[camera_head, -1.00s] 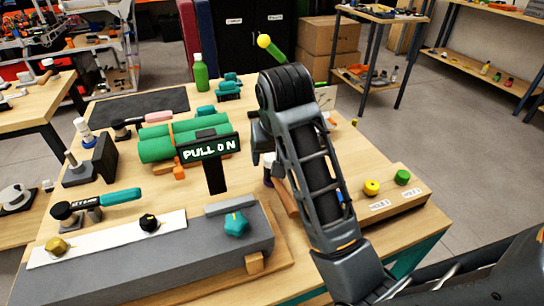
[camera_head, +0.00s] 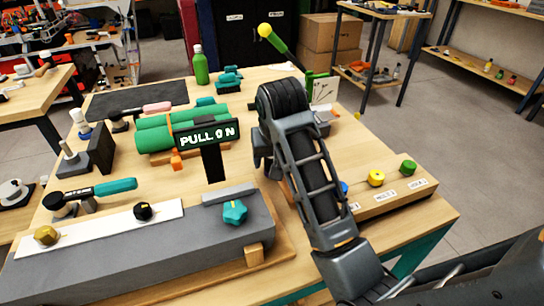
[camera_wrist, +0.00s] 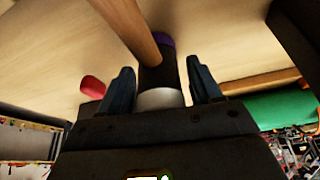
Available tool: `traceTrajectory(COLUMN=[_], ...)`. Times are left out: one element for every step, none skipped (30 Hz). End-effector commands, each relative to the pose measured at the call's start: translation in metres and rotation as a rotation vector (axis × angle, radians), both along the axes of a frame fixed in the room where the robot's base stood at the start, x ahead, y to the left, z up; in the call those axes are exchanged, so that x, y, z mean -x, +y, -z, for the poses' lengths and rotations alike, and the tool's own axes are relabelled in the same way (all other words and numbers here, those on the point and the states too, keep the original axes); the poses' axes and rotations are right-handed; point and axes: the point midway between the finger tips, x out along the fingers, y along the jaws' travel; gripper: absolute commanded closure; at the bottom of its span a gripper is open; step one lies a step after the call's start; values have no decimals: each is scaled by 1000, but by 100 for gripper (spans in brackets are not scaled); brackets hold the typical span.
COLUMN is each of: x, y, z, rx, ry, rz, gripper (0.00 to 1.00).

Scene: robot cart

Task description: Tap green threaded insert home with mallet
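The green insert (camera_head: 408,167) stands at the right end of a wooden block (camera_head: 425,191) with labelled holes, in the head view. Its cap shows above the block's top. In the wrist view, the mallet has a wooden handle (camera_wrist: 139,28) and a dark head (camera_wrist: 158,74) with a purple end and a whitish end. My gripper (camera_wrist: 162,72) has its two fingers apart, one on each side of the mallet head, with a thin gap at the right. In the head view my arm hides the gripper and the mallet.
A yellow insert (camera_head: 376,178) and a partly hidden blue one (camera_head: 344,187) share the block. The "PULL ON" sign (camera_head: 208,135) stands left of my arm. A grey fixture (camera_head: 140,255) with knobs fills the front left. A green bottle (camera_head: 200,66) stands at the back.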

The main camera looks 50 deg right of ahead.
Motion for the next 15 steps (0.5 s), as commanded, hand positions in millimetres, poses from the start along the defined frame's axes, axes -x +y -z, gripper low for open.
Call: traceTrajectory(x=[0, 0, 0, 0, 0, 0, 0, 0, 0, 0, 0, 0, 0, 0, 0], y=[0, 0, 0, 0, 0, 0, 0, 0, 0, 0, 0, 0, 0, 0, 0], z=[0, 0, 0, 0, 0, 0, 0, 0, 0, 0, 0, 0, 0, 0, 0], rx=[0, 0, 0, 0, 0, 0, 0, 0, 0, 0, 0, 0, 0, 0, 0], ry=[0, 0, 0, 0, 0, 0, 0, 0, 0, 0, 0, 0, 0, 0, 0], rz=[0, 0, 0, 0, 0, 0, 0, 0, 0, 0, 0, 0, 0, 0, 0], gripper=[41, 44, 48, 51, 54, 58, 60, 63, 67, 70, 73, 77, 80, 82, 86])
